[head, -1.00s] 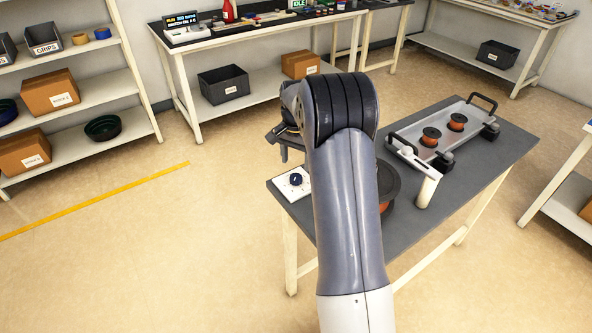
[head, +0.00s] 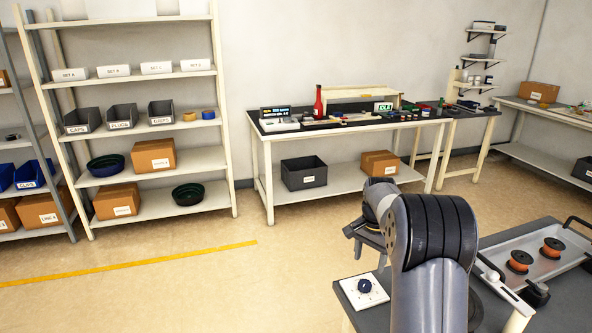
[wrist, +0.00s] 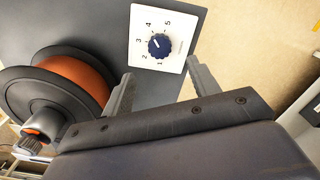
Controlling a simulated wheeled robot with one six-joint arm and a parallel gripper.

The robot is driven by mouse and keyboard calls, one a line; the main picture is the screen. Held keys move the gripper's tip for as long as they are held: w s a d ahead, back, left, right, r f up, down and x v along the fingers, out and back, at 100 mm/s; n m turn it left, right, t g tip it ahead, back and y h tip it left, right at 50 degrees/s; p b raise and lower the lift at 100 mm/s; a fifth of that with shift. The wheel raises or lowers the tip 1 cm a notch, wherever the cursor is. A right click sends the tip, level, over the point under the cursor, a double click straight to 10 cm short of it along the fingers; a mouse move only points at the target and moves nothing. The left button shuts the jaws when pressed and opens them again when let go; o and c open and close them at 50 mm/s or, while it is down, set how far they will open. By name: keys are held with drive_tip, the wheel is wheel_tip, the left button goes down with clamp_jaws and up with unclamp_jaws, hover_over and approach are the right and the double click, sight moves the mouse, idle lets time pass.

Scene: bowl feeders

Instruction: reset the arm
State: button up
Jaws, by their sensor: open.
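My arm is raised and folded over the near table in the head view. My gripper (head: 359,236) hangs at its left side, above the table's left end. In the wrist view my gripper (wrist: 158,88) is open, with its two fingers apart and nothing between them. A white dial plate with a dark blue knob (wrist: 159,46) lies beyond the fingertips, not touched. The dial plate also shows in the head view (head: 376,297).
A metal tray (head: 513,248) with two orange spools stands on the near table (head: 575,307). A workbench (head: 350,133) stands along the wall. A shelf unit (head: 140,88) with bins and boxes is at left. The floor between has a yellow line (head: 150,262) and is clear.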

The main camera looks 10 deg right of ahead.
sight(365, 283)
wheel_tip(365, 283, down, 9)
drive_tip(key=shift+r, duration=0.2)
drive_tip(key=shift+r+n, duration=0.15)
drive_tip(key=shift+n, duration=0.15)
